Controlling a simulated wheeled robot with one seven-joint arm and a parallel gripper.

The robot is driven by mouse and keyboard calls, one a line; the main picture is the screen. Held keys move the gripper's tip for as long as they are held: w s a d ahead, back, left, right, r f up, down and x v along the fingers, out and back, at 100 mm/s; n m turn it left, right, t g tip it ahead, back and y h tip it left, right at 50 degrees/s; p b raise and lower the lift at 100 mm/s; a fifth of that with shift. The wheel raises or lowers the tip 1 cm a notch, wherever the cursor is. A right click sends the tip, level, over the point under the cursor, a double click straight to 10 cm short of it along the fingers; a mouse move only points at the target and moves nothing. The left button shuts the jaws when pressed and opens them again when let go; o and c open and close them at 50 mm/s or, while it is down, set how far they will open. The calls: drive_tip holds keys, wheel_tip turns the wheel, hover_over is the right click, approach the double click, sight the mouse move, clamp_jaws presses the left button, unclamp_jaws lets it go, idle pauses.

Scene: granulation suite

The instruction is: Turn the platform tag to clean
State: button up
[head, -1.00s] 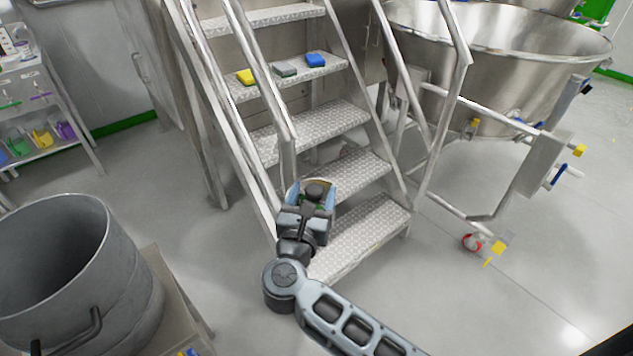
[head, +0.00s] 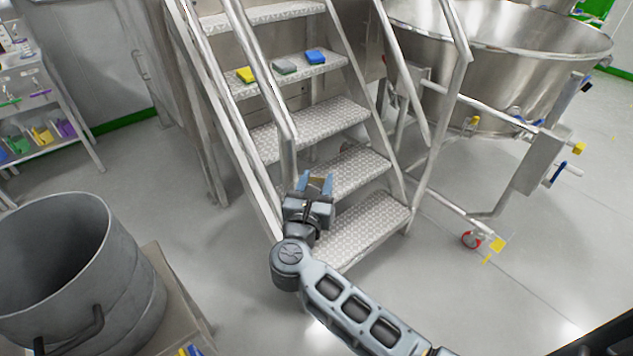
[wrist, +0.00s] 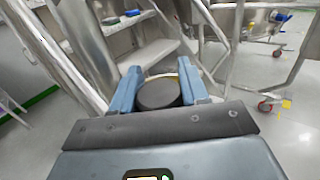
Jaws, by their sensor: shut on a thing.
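My gripper (head: 315,184) is beside the lower end of the platform stairs' left handrail, in front of the lower steps. In the wrist view its two blue fingers (wrist: 160,88) stand on either side of a dark grey round knob (wrist: 158,95) and are shut on it. A thin tan rim shows behind the knob; it may be part of the platform tag. In the head view the fingers and wrist hide most of this piece, and I cannot read any tag face.
The metal stairs (head: 365,222) rise ahead, with yellow, grey and blue blocks on an upper step. A steel vessel (head: 520,75) on a wheeled frame stands right. A grey drum (head: 55,265) stands at left front. Floor is clear at right front.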

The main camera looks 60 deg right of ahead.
drive_tip(key=c, duration=0.3)
